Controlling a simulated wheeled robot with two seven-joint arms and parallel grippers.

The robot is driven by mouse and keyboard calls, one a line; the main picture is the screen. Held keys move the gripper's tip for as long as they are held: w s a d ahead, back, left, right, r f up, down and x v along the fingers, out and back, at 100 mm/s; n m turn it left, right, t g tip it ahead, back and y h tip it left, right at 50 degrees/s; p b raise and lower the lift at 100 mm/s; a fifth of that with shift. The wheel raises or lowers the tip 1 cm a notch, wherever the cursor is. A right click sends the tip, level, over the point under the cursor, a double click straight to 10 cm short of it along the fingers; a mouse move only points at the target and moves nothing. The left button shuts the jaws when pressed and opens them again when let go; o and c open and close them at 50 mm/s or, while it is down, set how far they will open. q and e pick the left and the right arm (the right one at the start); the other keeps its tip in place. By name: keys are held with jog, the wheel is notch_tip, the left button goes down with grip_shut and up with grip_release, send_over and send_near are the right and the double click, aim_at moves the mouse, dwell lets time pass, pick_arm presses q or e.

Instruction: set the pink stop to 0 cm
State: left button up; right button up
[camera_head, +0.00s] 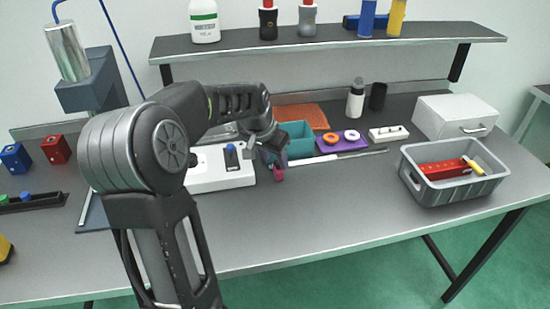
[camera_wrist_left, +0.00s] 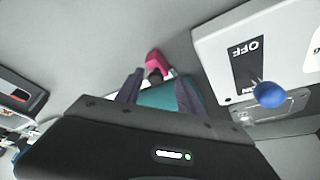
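The pink stop (camera_head: 278,174) sits at the left end of a long, thin white scale (camera_head: 312,160) with a grey rod, lying on the table. My left gripper (camera_head: 274,147) is close above and behind it, reaching down. In the left wrist view the pink stop (camera_wrist_left: 157,61) shows just past the fingertips of my left gripper (camera_wrist_left: 156,80). The two dark fingers stand apart with a gap between them, and the stop does not look clamped. The gripper hides part of the scale, and its marks are too small to read. My right gripper is not in view.
A white switch box (camera_head: 215,178) with a blue-knobbed lever stands just left of my gripper. A teal bin (camera_head: 300,138) and a purple tray (camera_head: 343,146) with rings stand behind the scale. A grey crate (camera_head: 440,194) stands at the right. The front of the table is clear.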

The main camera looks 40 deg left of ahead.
pick_arm(q)
jog(key=shift+d+r, duration=0.1)
jog(key=v, duration=0.7)
jog(key=shift+r+b, duration=0.25)
jog(key=shift+b, duration=0.1)
jog(key=shift+s, duration=0.1)
